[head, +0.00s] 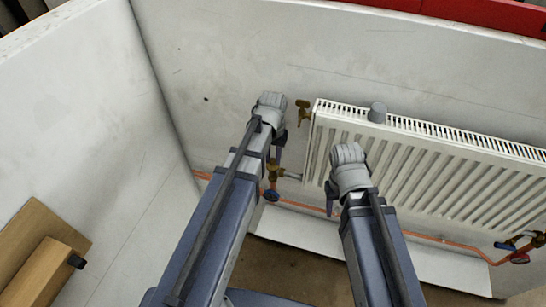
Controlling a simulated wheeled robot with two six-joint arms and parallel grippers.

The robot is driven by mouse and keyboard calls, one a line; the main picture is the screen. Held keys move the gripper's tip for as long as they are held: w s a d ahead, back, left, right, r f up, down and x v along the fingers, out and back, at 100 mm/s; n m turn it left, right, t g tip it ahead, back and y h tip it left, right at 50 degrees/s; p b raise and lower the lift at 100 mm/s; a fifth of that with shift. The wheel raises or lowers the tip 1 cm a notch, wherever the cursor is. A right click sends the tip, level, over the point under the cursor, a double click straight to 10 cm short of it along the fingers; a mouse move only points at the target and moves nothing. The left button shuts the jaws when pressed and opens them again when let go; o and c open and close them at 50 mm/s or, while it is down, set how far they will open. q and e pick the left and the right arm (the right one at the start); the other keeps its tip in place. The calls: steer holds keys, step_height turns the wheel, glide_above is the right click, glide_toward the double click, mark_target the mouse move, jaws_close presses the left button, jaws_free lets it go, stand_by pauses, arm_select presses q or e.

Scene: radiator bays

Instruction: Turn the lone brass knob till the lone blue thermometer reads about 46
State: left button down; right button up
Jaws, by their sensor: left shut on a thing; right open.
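A brass knob (273,172) sits on a valve at the left end of the radiator, partly hidden by my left gripper. My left gripper (278,152) reaches down from above and is shut on it; the fingers are small and partly covered by the wrist. A small blue round thermometer (271,195) shows just below the brass valve; its reading is too small to make out. My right gripper (331,199) is open and empty in front of the radiator's left part, to the right of the valve.
Blue (505,245) and red (520,258) parts are at lower right. A copper pipe (440,239) runs below.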

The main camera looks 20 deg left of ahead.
stand_by(0.3)
arm_select(q)
steer(key=m, duration=0.8)
steer(key=shift+m, duration=0.3)
steer(key=m, duration=0.4)
steer(key=shift+m, duration=2.5)
steer(key=c, duration=0.7)
jaws_free()
